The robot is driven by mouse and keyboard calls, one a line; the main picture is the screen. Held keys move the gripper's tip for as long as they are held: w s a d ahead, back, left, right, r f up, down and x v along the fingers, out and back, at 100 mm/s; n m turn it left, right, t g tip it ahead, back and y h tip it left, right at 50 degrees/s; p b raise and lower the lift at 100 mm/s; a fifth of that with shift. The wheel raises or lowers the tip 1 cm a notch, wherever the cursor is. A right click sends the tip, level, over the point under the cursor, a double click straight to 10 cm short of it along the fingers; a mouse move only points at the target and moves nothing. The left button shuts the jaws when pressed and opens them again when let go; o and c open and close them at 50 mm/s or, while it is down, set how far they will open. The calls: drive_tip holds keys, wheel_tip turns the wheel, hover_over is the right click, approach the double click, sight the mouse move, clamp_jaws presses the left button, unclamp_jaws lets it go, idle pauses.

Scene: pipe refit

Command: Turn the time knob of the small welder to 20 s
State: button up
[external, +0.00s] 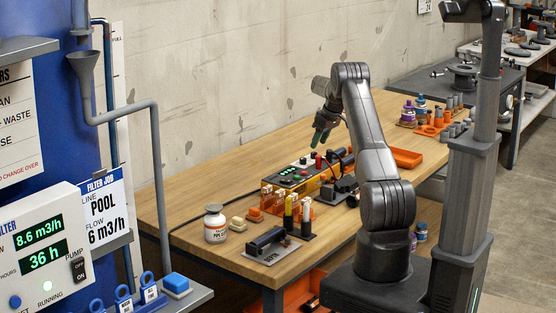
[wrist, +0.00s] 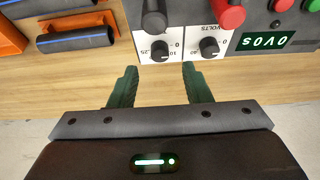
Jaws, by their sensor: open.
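The small welder (external: 303,175), an orange-yellow box with a dark control panel, stands on the wooden bench. In the wrist view its panel shows upside down. One black knob (wrist: 209,48) sits by the word VOLTS. The other black knob (wrist: 160,50) has a scale with 10 and 25; its name is not readable, so I cannot be sure it is the time knob. The green display (wrist: 266,41) appears to read 0V 0s. My gripper (wrist: 160,72) is open and empty, its green fingertips just short of the two knobs in the picture. Its height above them is unclear.
A black terminal (wrist: 155,18) and red terminal (wrist: 229,15) rise beside the knobs. Orange holders with dark pipes (wrist: 75,38) lie to the left.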

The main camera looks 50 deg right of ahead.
sight(315, 153)
drive_tip(key=shift+p+x, duration=0.4)
drive_tip(key=shift+x, duration=2)
clamp_jaws()
